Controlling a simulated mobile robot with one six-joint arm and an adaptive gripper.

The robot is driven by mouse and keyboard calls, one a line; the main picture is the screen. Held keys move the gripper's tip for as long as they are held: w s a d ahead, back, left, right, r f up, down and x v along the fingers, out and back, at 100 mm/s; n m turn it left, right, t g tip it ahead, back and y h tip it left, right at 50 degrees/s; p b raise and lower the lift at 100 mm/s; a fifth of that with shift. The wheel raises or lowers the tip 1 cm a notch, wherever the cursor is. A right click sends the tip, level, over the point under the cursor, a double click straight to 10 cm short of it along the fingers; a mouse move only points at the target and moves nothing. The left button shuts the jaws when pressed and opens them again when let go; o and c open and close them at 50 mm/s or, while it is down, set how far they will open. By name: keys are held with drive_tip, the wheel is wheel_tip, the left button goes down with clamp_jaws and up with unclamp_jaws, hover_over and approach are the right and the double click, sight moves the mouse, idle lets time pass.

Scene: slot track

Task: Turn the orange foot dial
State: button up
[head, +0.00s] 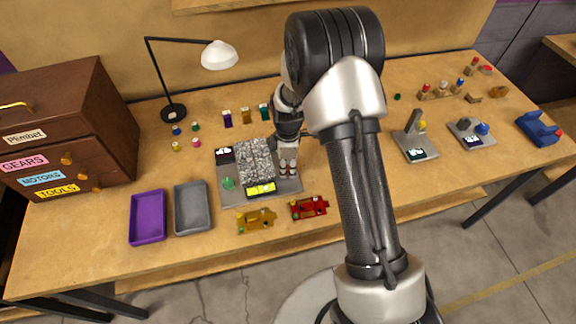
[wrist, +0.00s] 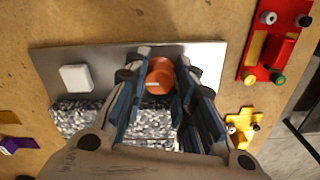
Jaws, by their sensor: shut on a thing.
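The orange foot dial (wrist: 159,77) sits on a grey metal plate (wrist: 215,56) in the wrist view, between the fingertips of my gripper (wrist: 158,66). The fingers stand on both sides of the dial and are shut on it. In the head view my gripper (head: 288,173) points down at the right part of the same plate (head: 288,188), beside the speckled stone block (head: 255,160). The dial is hidden in the head view. I cannot tell its turn angle.
A yellow toy car (head: 256,221) and a red toy car (head: 309,207) stand close in front. Purple (head: 133,235) and grey (head: 178,226) trays lie left. Two more device plates stand right.

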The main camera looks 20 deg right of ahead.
clamp_jaws()
drive_tip(key=shift+m, duration=0.3)
drive_tip(key=m, duration=0.3)
drive_tip(key=shift+s+m+p, duration=0.1)
drive_tip(key=shift+m+p, duration=0.2)
drive_tip(key=shift+p, duration=0.1)
drive_tip(key=m, duration=0.4)
drive_tip(key=shift+a+m+p, duration=0.1)
drive_tip(key=shift+m+p, duration=0.2)
drive_tip(key=m, duration=0.4)
drive_tip(key=shift+a+m+p, duration=0.15)
drive_tip(key=shift+m+p, duration=0.2)
drive_tip(key=shift+m, duration=1.65)
